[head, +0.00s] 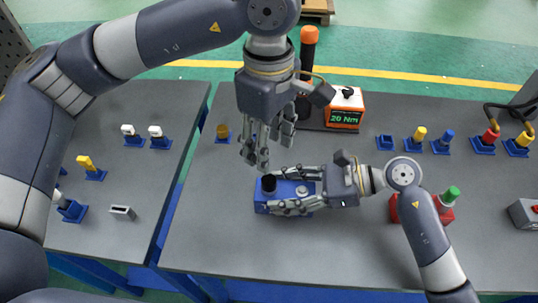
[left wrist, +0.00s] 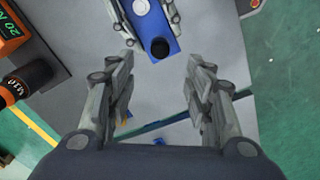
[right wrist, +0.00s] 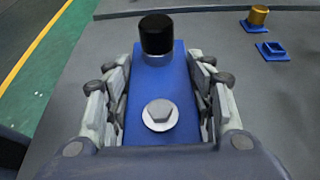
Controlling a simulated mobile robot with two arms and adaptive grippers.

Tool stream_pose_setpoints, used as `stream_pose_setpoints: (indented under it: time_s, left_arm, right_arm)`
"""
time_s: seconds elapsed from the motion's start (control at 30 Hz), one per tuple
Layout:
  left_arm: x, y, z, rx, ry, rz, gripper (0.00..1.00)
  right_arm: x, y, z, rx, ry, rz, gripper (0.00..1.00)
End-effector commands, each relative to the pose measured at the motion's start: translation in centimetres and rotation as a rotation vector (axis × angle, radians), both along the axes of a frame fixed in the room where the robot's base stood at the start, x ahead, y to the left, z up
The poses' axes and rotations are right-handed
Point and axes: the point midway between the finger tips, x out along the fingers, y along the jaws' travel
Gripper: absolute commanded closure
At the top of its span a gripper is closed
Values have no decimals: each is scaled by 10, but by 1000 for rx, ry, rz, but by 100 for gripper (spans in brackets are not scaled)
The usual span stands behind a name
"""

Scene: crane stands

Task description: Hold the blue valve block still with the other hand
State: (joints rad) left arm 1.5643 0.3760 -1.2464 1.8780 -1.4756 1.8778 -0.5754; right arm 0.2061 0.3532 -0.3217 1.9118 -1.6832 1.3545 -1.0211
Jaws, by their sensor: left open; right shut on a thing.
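The blue valve block (head: 285,192) lies on the grey table, with a black cap (head: 269,184) at its left end and a hex bolt on a pale washer (head: 302,191) on top. My right gripper (head: 279,191) reaches in from the right and is shut on the block. In the right wrist view its fingers press both long sides of the block (right wrist: 150,92), with the black cap (right wrist: 157,35) beyond. My left gripper (head: 257,158) hangs above and slightly left of the block, open and empty. In the left wrist view the block (left wrist: 155,25) and cap (left wrist: 160,48) show beyond its spread fingers.
A 20 Nm display box (head: 344,110) and an orange-handled tool (head: 309,50) stand behind the grippers. A red block with a green knob (head: 452,195) is right of my right wrist. Blue holders with pegs (head: 419,135) line the back right. A gap separates the left table (head: 110,240).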

Motion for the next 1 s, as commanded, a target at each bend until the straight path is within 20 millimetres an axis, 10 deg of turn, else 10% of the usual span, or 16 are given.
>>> stream_pose_setpoints:
  time_s: [0.3, 0.73, 0.77, 0.8, 1.0]
  left_arm:
    - [1, 0, 58, 0, -1, 1, 52]
    - [0, 0, 70, 0, 1, 0, 52]
    - [0, 0, 70, 0, 1, 0, 52]
    - [0, 0, 69, 0, 1, 0, 52]
    - [0, 0, 69, 0, 1, 0, 52]
  right_arm:
    - [0, 0, 0, -1, 0, 0, 98]
    - [0, 0, 0, -1, 0, 0, 98]
    - [0, 0, 0, -1, 0, 0, 44]
    - [0, 0, 0, -1, 0, 0, 35]
    - [0, 0, 0, 0, 0, 0, 27]
